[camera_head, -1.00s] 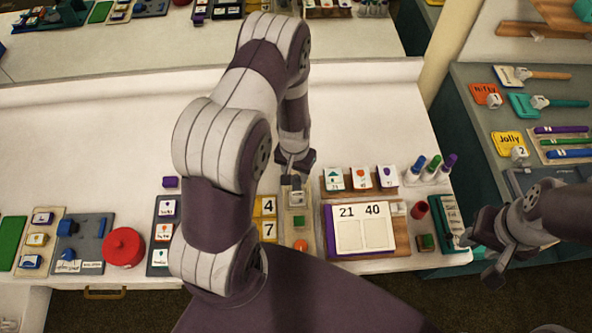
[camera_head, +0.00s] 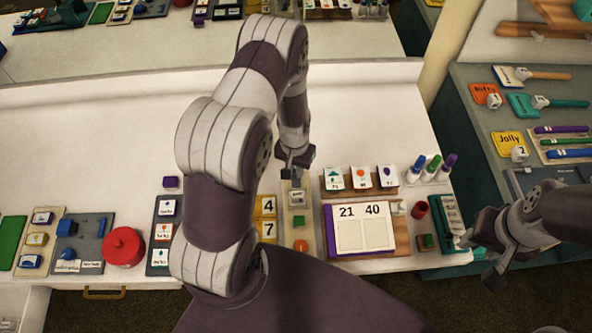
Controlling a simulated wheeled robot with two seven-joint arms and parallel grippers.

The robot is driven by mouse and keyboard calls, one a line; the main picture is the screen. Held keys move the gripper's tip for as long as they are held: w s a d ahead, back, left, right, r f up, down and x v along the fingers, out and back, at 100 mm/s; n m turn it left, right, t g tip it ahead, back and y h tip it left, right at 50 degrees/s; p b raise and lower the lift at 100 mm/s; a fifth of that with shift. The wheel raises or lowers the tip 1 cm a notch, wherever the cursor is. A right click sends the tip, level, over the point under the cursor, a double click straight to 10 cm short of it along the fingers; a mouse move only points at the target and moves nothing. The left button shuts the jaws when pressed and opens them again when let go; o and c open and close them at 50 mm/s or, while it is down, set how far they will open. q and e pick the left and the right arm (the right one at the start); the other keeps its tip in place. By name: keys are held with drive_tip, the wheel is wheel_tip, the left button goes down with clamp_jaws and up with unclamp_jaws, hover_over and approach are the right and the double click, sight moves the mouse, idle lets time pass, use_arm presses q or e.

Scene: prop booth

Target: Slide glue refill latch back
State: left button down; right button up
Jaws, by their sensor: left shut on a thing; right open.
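A narrow beige board (camera_head: 312,236) stands on the white table, with a grey block (camera_head: 296,198) near its far end, a green square (camera_head: 299,220) in the middle and an orange round piece (camera_head: 301,246) at the near end. The grey block looks like the latch, but I cannot read any glue label. My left gripper (camera_head: 295,174) points down at the far end of this board. It is shut on a small grey part there, largely hidden by the fingers. My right gripper (camera_head: 479,261) is open and empty at the table's right front edge.
A board with numbers 21 and 40 (camera_head: 364,236) stands just right of the beige board, and yellow number cards (camera_head: 268,230) just left. A red round pot (camera_head: 124,246) and markers (camera_head: 433,166) stand farther out.

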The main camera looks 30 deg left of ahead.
use_arm(q)
drive_tip(key=c, duration=1.1)
unclamp_jaws()
drive_tip(key=shift+w+a, duration=0.1)
drive_tip(key=shift+w, duration=0.15)
drive_tip(key=shift+o, duration=0.2)
use_arm(e)
drive_tip(key=shift+w+a, duration=0.15)
use_arm(q)
drive_tip(key=shift+r, duration=0.1)
wheel_tip(320, 180, up, 12)
drive_tip(key=b, duration=0.1)
drive_tip(key=shift+a+r, duration=0.2)
drive_tip(key=shift+r, duration=0.05)
use_arm(e)
drive_tip(key=shift+f, duration=0.75)
